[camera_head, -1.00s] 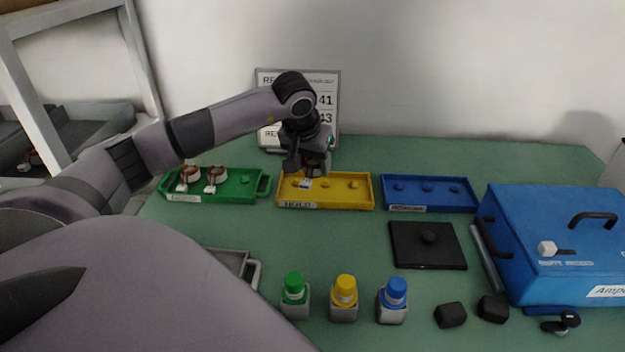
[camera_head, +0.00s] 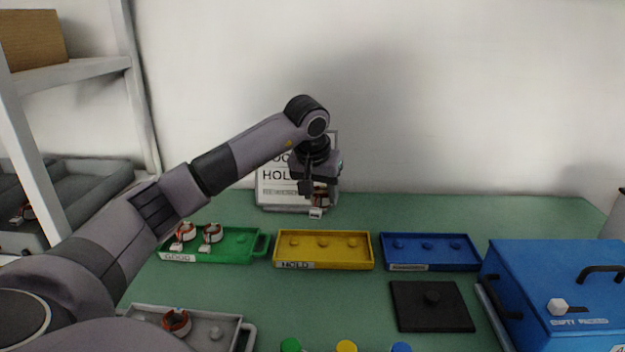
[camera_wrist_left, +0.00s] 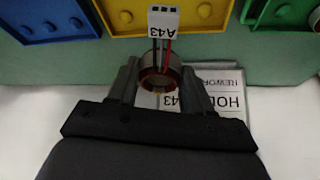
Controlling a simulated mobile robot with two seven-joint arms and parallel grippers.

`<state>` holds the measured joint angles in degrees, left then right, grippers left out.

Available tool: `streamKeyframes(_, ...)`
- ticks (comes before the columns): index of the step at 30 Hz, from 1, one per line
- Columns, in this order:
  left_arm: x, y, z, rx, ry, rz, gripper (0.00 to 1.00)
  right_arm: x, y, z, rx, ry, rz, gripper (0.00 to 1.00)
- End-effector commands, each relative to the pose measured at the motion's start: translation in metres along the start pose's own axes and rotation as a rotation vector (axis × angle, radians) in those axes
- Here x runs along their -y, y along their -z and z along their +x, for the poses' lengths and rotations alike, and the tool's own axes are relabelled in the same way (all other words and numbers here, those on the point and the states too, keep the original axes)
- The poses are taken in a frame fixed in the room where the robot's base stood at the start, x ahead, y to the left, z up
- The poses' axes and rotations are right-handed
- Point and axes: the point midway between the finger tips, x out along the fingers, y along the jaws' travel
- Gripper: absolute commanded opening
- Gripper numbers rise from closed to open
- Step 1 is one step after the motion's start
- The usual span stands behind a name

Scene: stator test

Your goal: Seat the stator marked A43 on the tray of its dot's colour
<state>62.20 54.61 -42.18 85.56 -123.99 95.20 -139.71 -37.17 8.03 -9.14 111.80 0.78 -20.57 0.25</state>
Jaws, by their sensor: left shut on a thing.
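My left gripper (camera_head: 318,193) is shut on a stator, a copper-and-dark ring with a white connector. The stator (camera_wrist_left: 158,76) sits between the fingers in the left wrist view, and its connector (camera_wrist_left: 167,20) reads A43. In the head view it hangs in the air just above and behind the yellow tray (camera_head: 283,263), in front of the sign. The yellow HOLD tray shows three bare pegs. The green GOOD tray (camera_head: 235,260) holds two stators (camera_head: 183,232) at its left. The blue tray (camera_head: 430,267) has bare pegs. I cannot make out a colour dot on the held stator. My right gripper is not in view.
A white sign (camera_head: 280,190) leans at the wall. A grey tray (camera_head: 232,322) with one stator (camera_head: 177,321) is at front left. A black plate (camera_head: 412,318) and a big blue box (camera_head: 550,290) stand right. Bottle caps show at the bottom edge.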

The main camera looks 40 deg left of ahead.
Motion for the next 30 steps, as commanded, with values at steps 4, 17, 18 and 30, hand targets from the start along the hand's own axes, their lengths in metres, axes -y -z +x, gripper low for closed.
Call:
streamKeyframes(4, -0.002, -0.003, 0.038, 0.001, 0.014, -0.022, 0.10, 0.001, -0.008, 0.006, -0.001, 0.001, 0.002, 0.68)
streamKeyframes(17, -0.003, -0.011, 0.067, -0.003, 0.019, -0.029, 0.10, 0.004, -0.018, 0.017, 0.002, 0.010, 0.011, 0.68)
streamKeyframes(18, -0.003, -0.013, 0.070, -0.002, 0.019, -0.029, 0.10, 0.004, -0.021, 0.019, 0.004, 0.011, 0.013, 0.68)
streamKeyframes(30, -0.002, -0.022, 0.092, -0.003, 0.020, -0.028, 0.10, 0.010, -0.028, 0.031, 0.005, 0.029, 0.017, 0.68)
